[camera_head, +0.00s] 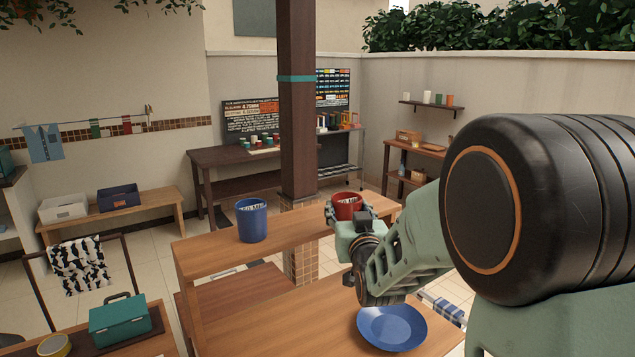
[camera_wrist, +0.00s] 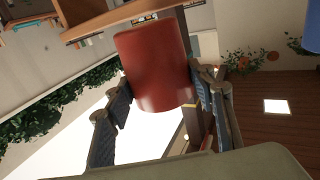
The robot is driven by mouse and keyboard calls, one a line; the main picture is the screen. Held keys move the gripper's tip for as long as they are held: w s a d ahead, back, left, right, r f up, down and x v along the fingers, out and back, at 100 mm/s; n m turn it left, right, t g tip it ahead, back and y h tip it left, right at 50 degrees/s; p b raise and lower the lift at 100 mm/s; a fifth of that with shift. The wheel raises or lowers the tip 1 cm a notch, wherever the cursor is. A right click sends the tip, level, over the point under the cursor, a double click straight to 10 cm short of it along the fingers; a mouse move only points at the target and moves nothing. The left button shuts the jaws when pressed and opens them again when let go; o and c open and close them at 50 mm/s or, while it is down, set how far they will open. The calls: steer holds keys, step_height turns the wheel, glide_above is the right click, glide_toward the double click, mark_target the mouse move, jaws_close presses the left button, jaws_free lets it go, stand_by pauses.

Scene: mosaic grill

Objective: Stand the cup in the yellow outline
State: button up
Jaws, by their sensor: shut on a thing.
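A red cup (camera_head: 347,205) with pale lettering is at the right part of the raised wooden shelf in the head view. My gripper (camera_head: 336,212) is shut on it. I cannot tell whether its base touches the shelf. In the wrist view the red cup (camera_wrist: 155,65) fills the space between my two fingers. A blue cup (camera_head: 252,221) with pale lettering stands upright on the left part of the same shelf. A blue object (camera_wrist: 312,30) is cut off at the right edge of the wrist view. I see no yellow outline in either view.
A blue plate (camera_head: 392,328) lies on the lower wooden tabletop (camera_head: 290,318), below my arm. The raised shelf (camera_head: 215,258) has clear room between the two cups. A dark post (camera_head: 298,110) rises behind it. A teal toolbox (camera_head: 120,320) stands at the lower left.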

steer(key=s+d+f+m+h+p, duration=0.1)
steer(key=s+d+f+p, duration=0.1)
steer(key=s+d+f, duration=0.4)
step_height(320, 180, down, 3)
steer(key=shift+s+d+r+h, duration=0.1)
steer(key=shift+s+d+h, duration=0.1)
steer(key=shift+s+h, duration=0.1)
steer(key=shift+s+d, duration=0.1)
